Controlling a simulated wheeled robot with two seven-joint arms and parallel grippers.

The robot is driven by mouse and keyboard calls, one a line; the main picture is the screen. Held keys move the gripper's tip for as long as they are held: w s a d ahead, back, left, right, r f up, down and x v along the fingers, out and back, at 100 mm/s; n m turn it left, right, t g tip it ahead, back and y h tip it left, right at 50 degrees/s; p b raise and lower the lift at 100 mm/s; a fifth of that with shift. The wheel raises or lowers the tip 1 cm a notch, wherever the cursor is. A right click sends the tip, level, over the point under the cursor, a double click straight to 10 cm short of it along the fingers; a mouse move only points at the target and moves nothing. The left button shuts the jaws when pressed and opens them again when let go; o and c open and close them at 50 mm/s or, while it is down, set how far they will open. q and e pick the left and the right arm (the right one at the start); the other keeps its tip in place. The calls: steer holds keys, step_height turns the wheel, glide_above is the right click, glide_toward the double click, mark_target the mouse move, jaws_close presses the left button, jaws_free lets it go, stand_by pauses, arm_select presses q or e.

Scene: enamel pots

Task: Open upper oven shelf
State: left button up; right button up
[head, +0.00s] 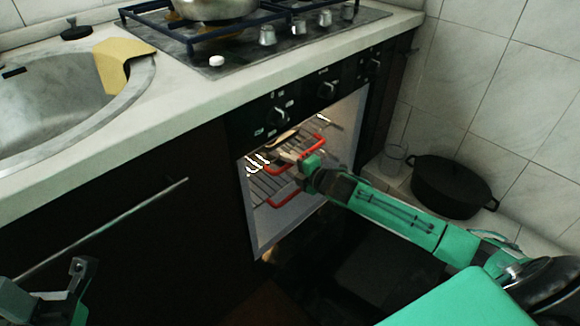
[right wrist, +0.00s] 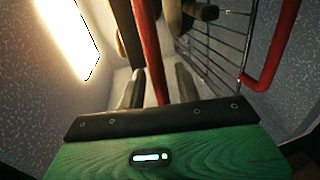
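The oven stands open, with a lit inside. The upper oven shelf (head: 256,160) is a wire rack with a red front handle (head: 320,143). My right gripper (head: 292,157) reaches in at this handle. In the right wrist view the red bar (right wrist: 147,45) runs between the two fingers of my right gripper (right wrist: 157,88). The fingers stand apart with gaps on both sides of the bar. A lower rack with a red handle (head: 284,199) sits below. My left gripper (head: 70,285) is at the lower left, away from the oven; its finger gap is unclear.
Brown items (right wrist: 185,18) lie by the upper rack. A black pot (head: 452,187) and a glass (head: 392,160) stand right of the oven. The counter (head: 190,92) with hob and sink (head: 70,95) is above. A long cabinet handle (head: 110,228) sticks out at left.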

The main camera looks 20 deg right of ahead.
steer(key=shift+w, duration=0.15)
steer(key=shift+a, duration=0.1)
jaws_close()
